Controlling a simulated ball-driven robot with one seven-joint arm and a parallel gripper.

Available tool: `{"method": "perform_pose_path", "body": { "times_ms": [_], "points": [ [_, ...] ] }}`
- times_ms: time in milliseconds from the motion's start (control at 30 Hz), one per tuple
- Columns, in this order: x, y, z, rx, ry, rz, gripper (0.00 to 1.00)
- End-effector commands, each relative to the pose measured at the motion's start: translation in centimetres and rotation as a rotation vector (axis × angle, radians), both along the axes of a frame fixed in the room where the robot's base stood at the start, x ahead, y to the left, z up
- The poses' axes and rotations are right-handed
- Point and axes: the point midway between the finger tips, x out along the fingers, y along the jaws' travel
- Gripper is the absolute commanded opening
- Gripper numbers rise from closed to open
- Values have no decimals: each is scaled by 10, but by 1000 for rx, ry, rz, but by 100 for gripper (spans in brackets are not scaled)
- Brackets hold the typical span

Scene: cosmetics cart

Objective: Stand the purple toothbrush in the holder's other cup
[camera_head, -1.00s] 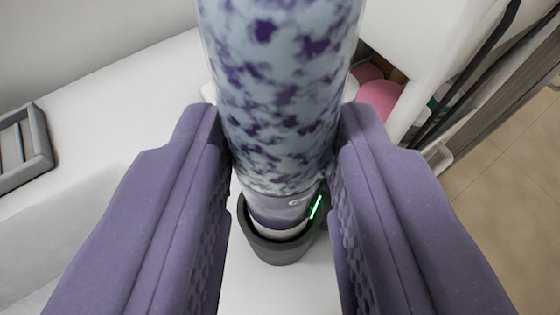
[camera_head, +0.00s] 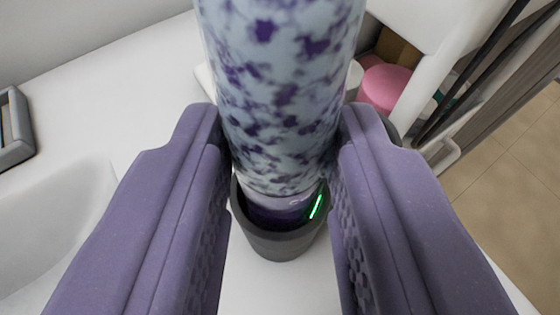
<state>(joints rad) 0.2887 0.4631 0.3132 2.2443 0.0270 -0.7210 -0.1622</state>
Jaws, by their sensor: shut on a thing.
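The purple toothbrush (camera_head: 278,95), pale blue with dark purple blotches, stands nearly upright between the purple fingers of my gripper (camera_head: 280,150). My gripper is shut on it, one finger on each side. Its purple lower end, with a green lit strip, is inside a dark grey round cup (camera_head: 278,245) of the holder. The cup's rim surrounds the lower end; the bottom of the brush is hidden inside. The brush's upper end is out of view. Another dark rounded edge shows behind the right finger, mostly hidden.
The white cart top (camera_head: 120,90) is clear to the left. A white basin (camera_head: 60,235) lies at lower left, with a grey tray (camera_head: 14,128) at the left edge. Pink round items (camera_head: 385,85) sit in a white compartment at upper right. Dark cables hang beyond.

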Motion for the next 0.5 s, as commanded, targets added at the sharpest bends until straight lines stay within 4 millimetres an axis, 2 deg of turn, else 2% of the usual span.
{"method": "perform_pose_path", "body": {
  "times_ms": [500],
  "points": [
    [0,0,-14,0,-1,0,0]
  ]
}}
